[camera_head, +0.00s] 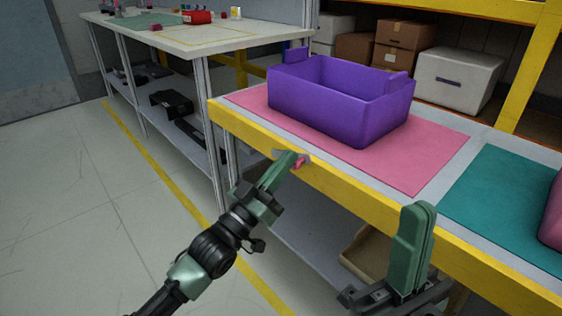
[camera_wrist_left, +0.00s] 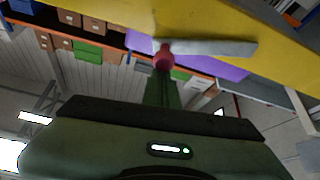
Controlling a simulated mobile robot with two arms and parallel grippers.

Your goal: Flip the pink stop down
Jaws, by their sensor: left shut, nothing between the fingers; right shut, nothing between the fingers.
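The pink stop (camera_head: 301,161) is a small piece at the yellow front edge of the workbench, below the purple bin. In the left wrist view the pink stop (camera_wrist_left: 164,58) shows at the tip of my gripper, beside a grey metal strip (camera_wrist_left: 212,47) on the yellow edge. My left gripper (camera_head: 292,158) is shut and empty, its tip right at the stop; I cannot tell whether they touch. It also shows in the left wrist view (camera_wrist_left: 163,80). My right gripper (camera_head: 420,212) is shut and empty, in front of the bench at the right.
A purple bin (camera_head: 312,97) stands on a pink mat (camera_head: 420,165). A teal mat (camera_head: 500,205) lies to the right, with a pink object (camera_head: 553,215) at the picture's edge. A lower shelf (camera_head: 300,228) holds a cardboard tray (camera_head: 370,257). Floor at the left is clear.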

